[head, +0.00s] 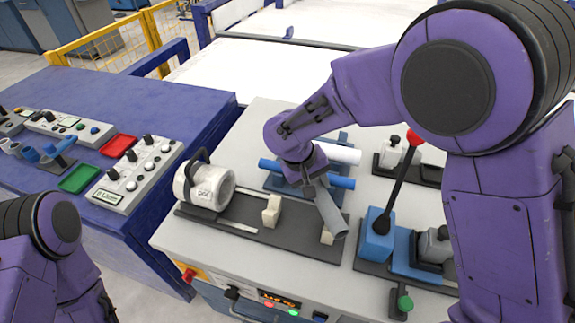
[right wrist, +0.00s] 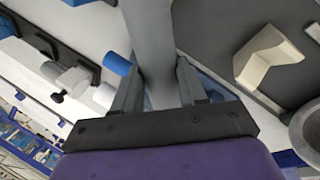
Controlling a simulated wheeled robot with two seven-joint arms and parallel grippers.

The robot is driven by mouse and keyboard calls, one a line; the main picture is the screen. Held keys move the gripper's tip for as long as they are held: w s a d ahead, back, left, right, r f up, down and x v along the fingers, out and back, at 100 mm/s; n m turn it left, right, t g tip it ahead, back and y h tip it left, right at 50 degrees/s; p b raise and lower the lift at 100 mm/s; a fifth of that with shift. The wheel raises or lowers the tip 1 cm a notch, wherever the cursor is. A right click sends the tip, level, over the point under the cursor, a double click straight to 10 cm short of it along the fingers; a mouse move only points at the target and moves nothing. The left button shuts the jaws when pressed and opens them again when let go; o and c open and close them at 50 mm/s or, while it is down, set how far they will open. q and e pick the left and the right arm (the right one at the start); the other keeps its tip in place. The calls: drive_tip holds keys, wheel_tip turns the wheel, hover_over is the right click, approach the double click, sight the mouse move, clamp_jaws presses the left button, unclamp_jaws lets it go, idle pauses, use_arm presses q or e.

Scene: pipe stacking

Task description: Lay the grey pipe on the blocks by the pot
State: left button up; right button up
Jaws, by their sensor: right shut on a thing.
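My right gripper (head: 318,183) is shut on the grey pipe (head: 331,213), which slants down toward the front, above the right end of the dark base plate. In the right wrist view the pipe (right wrist: 150,45) runs between the two fingers (right wrist: 155,85). Two cream notched blocks stand on the plate: the left block (head: 272,211) is clear, the right block (head: 326,237) is partly hidden by the pipe. I cannot tell if pipe and block touch. The pot (head: 207,187), a pale cylinder with a dark handle, lies at the plate's left end. My left gripper is out of view.
To the right stand a blue lever unit with a red knob (head: 414,137) and a grey clamp (head: 434,245). A blue table (head: 120,97) with button boxes stands left.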

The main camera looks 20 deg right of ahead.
drive_tip(key=s+a+r+n+g+y+p, duration=0.25)
drive_tip(key=a+n+y, duration=0.35)
drive_tip(key=n, duration=0.4)
use_arm(q)
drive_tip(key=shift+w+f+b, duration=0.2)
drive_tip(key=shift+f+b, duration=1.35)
drive_tip(key=shift+b, duration=1.45)
use_arm(e)
drive_tip(key=shift+n, duration=0.3)
drive_tip(key=shift+w+d+f, duration=0.1)
drive_tip(key=shift+w+f, duration=0.1)
drive_tip(key=shift+f, duration=1.2)
drive_tip(key=shift+w+d+f, duration=0.1)
drive_tip(key=shift+w+f, duration=0.05)
drive_tip(key=shift+f, duration=1.25)
drive_tip(key=o, duration=1.2)
